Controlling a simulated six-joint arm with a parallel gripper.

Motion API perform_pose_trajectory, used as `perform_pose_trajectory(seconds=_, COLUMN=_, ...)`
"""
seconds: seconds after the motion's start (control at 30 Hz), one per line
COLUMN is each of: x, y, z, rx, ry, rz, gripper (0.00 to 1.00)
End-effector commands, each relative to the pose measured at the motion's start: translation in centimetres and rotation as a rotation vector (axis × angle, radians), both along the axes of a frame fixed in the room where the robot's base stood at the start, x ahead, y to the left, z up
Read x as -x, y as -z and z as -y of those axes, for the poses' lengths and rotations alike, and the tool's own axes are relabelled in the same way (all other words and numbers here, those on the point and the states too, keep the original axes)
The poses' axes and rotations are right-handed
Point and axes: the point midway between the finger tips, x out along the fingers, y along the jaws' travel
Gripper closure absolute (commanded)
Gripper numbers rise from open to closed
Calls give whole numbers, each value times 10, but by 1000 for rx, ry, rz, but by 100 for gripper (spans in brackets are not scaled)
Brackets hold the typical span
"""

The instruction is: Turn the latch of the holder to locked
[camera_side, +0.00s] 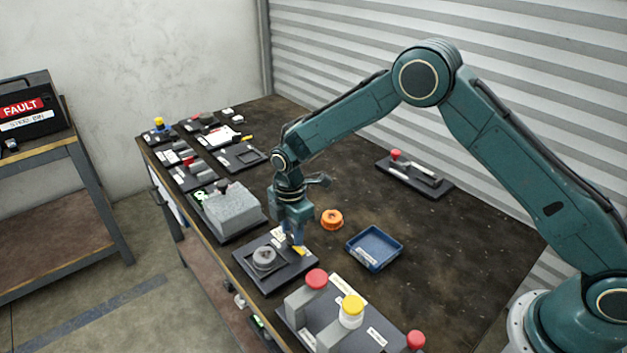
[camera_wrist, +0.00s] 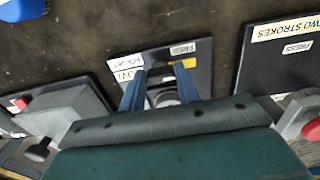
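The holder is most likely the dark plate (camera_side: 270,280) with a grey round part (camera_side: 263,257) and a small yellow piece (camera_side: 299,250), perhaps its latch. The yellow piece (camera_wrist: 190,62) shows there by the tip of the right finger. My gripper (camera_side: 294,240) points down over the plate's right back part, close to the yellow piece. In the wrist view my gripper (camera_wrist: 159,72) has its two blue fingers apart, with nothing seen held. Contact cannot be told; the fingers partly hide the round part.
A grey block (camera_side: 233,212) on a plate stands left of the holder. A panel with red and yellow buttons (camera_side: 351,308) stands in front. An orange ring (camera_side: 332,219) and a blue tray (camera_side: 374,249) lie to the right. The dark table behind them is mostly clear.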

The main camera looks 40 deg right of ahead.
Motion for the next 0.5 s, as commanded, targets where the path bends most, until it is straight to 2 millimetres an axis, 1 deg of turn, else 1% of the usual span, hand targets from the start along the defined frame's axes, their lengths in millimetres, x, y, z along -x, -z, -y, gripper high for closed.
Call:
perform_pose_trajectory(seconds=0.27, x=0, y=0, z=0, rx=0, ry=14, rz=-1, gripper=90)
perform_pose_trajectory(seconds=0.5, x=1, y=0, z=0, rx=0, ry=87, rz=-1, gripper=90)
